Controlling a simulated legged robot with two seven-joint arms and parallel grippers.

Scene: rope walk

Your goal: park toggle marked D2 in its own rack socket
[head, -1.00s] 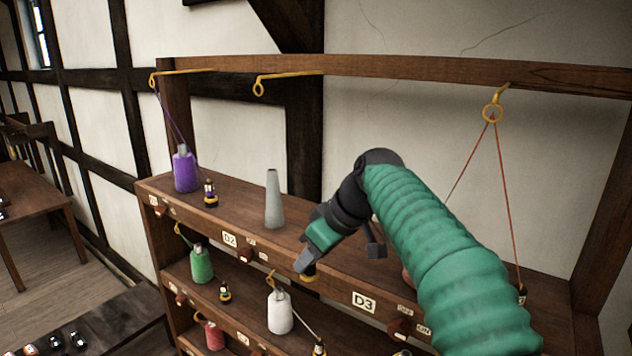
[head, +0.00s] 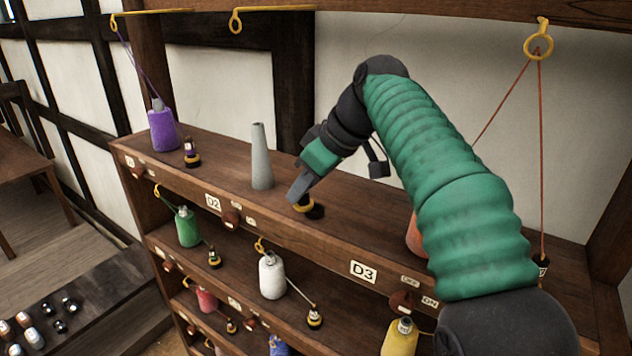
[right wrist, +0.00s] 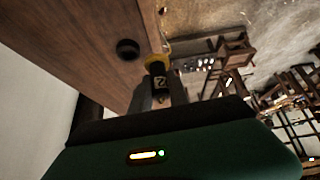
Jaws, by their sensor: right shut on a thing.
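My right gripper (head: 297,196) is shut on a dark toggle with a yellow end (head: 303,208). In the right wrist view the toggle (right wrist: 158,78) sits between the fingers and shows a pale label with a "2"; the rest of the mark is hard to read. The toggle is close to the front edge of the top shelf. A dark round socket (head: 316,212) is just right of it in the head view; the socket (right wrist: 128,49) also shows apart from the toggle in the right wrist view. The D2 plate (head: 213,202) is on the shelf front. My left gripper is not in view.
A bare grey cone (head: 262,160) stands left of my gripper on the top shelf (head: 225,168). A purple bobbin (head: 162,130) and its parked toggle (head: 191,153) are farther left. An orange cord (head: 541,150) hangs from a yellow hook at right. Lower shelves hold more bobbins.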

